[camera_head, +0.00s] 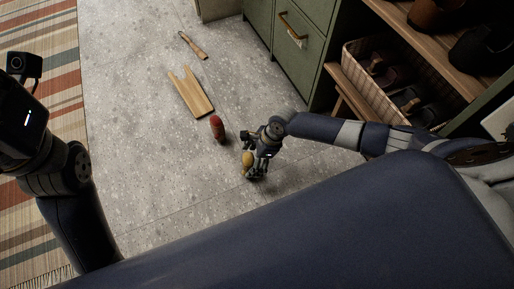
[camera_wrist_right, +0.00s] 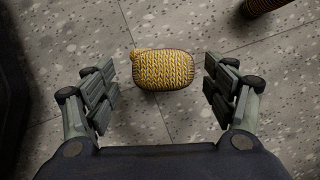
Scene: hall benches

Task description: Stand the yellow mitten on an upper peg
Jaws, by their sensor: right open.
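The yellow mitten (camera_wrist_right: 162,70) is knitted and seen end-on in the right wrist view, above the grey floor. My right gripper (camera_wrist_right: 160,88) is open, with one finger on each side of the mitten and a visible gap on both sides. In the head view the mitten (camera_head: 248,160) shows beside my right gripper (camera_head: 256,168), partly hidden by it. My left arm is at the left edge of the head view; its fingers are not visible there. No upper peg can be made out in either view.
A red-brown knitted item (camera_head: 217,127) stands on the floor near the right gripper. A wooden boot jack (camera_head: 191,92) and a wooden-handled tool (camera_head: 193,45) lie beyond it.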

